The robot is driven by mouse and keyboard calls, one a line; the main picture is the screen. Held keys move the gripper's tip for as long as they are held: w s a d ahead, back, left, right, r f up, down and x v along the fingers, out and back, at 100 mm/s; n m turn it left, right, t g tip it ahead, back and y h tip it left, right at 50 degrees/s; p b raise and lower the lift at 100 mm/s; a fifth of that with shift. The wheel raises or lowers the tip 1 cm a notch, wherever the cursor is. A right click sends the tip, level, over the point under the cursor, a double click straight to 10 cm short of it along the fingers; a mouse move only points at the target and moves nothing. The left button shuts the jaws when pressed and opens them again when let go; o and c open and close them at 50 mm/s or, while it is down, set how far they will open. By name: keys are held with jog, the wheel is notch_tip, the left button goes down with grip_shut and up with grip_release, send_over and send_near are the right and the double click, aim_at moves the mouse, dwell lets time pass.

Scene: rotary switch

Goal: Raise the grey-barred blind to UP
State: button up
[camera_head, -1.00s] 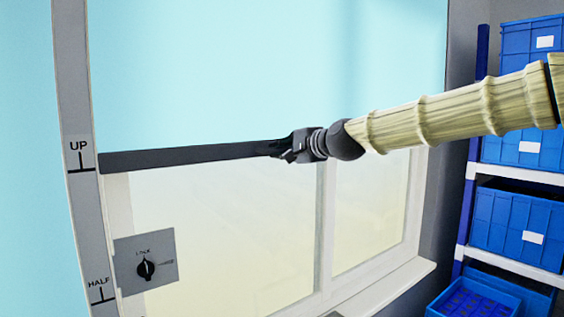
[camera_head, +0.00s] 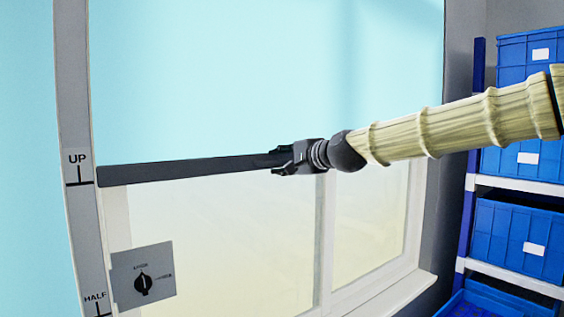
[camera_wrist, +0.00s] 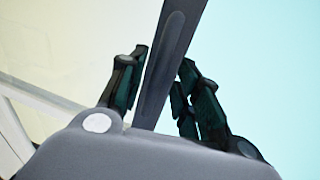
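The blind is a pale blue sheet (camera_head: 220,80) with a dark grey bar (camera_head: 190,171) along its bottom edge. The bar's left end is level with the UP mark (camera_head: 78,182) on the grey side strip. My gripper (camera_head: 281,161) is at the bar's right part, one finger above and one below. In the wrist view the bar (camera_wrist: 168,60) passes between the fingers of my gripper (camera_wrist: 160,90), which look spread, with a narrow gap beside the bar. A rotary switch (camera_head: 143,283) sits on a grey plate at lower left; its pointer is near vertical.
The HALF mark (camera_head: 96,307) is lower on the strip. The white window frame (camera_head: 325,240) stands below and behind the bar. At right is a shelf (camera_head: 517,186) with blue bins (camera_head: 517,240). The space before the window below the bar is clear.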

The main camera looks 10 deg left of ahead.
jog(key=v, duration=1.1)
jog(key=shift+s+d+r, duration=0.15)
jog(key=shift+d, duration=0.1)
jog(key=d+f+n+g+h+b, duration=0.1)
jog(key=d+f+g+h+b, duration=0.1)
jog(key=f, duration=2.1)
jog(key=d+f+g+h+b, duration=0.1)
jog(key=d+f+h, duration=0.1)
jog(key=f, duration=2)
jog(key=s+d+f+n+g+h+b, duration=0.15)
jog(key=s+f, duration=0.25)
jog(key=f, duration=0.4)
jog(key=s+d+f+g, duration=0.1)
jog(key=s+d+f, duration=0.25)
jog(key=f, duration=0.55)
jog(key=s+d+f+n+g+h+b, duration=0.1)
jog(key=s+f, duration=0.4)
jog(key=f, duration=0.3)
jog(key=s+d+f+n+g+h+b, duration=0.1)
jog(key=s+d+f, duration=0.4)
jog(key=s+f, duration=0.3)
jog(key=s+d+f+n+g+h+b, duration=0.1)
jog(key=s+d+f, duration=0.4)
jog(key=s, duration=1)
jog(key=s+d+f+n+g+h+b, duration=0.1)
jog(key=s+d+f, duration=0.4)
jog(key=s+f, duration=0.5)
jog(key=shift+s+d+f+n+g+h+b, duration=0.35)
jog(key=shift+s+n+g+h, duration=0.4)
jog(key=shift+n+g, duration=0.3)
